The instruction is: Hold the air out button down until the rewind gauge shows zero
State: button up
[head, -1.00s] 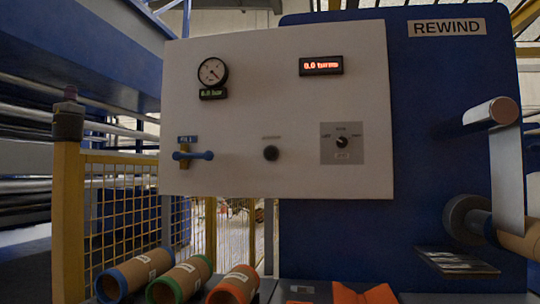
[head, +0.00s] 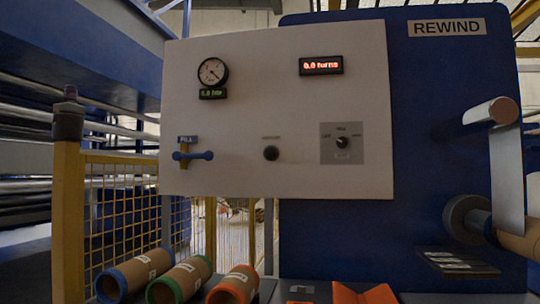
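The white panel (head: 240,130) carries a round gauge (head: 213,71) at its upper left. The needle slants toward the lower right of the dial. A small green readout (head: 213,94) below it shows a value in bar, too blurred to read surely. A round black button (head: 271,153) sits at the lower middle of the panel. The label above it is too small to read, so I cannot tell if it is the air out button. Nothing touches it. My gripper is not in view.
A blue lever (head: 193,155) is on the left. A red display (head: 320,65) reads about 0.0 turns above a selector knob (head: 342,142). Cardboard cores (head: 180,278) lie below. A blue REWIND board (head: 440,150) and roller (head: 468,218) stand right, a yellow fence (head: 68,220) left.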

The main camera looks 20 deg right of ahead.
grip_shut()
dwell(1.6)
